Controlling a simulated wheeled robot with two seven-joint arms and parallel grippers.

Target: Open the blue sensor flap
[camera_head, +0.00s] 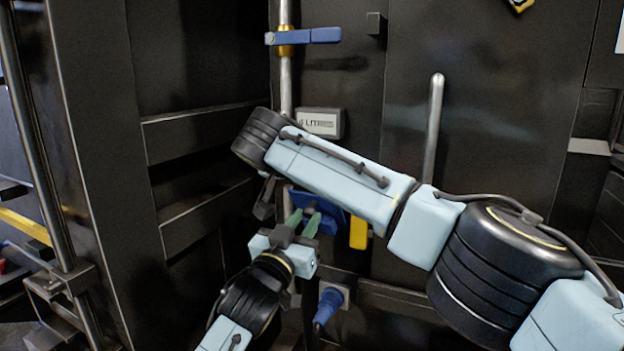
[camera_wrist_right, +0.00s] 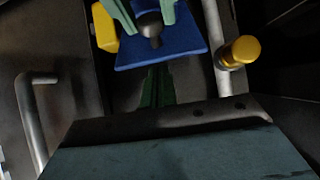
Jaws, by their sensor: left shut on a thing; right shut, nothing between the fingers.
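The blue sensor flap (camera_head: 327,211) is on the dark machine front, low in the middle of the head view, partly hidden by my right arm. In the right wrist view the flap (camera_wrist_right: 165,48) shows as a blue plate with a dark round knob (camera_wrist_right: 150,27). My left gripper (camera_head: 304,214) comes up from below; its green fingers are at the flap and shut on the knob, one on each side. My right gripper (camera_wrist_right: 157,87) is shut and empty, apart from the flap in its wrist view. In the head view its fingers are hidden behind the arm.
A yellow block (camera_head: 358,233) is beside the flap. A vertical pipe with a blue lever (camera_head: 303,36) runs above it. A long grey handle (camera_head: 434,125) is on the panel to the right, and a blue plug (camera_head: 327,305) is below. My right arm crosses close above my left gripper.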

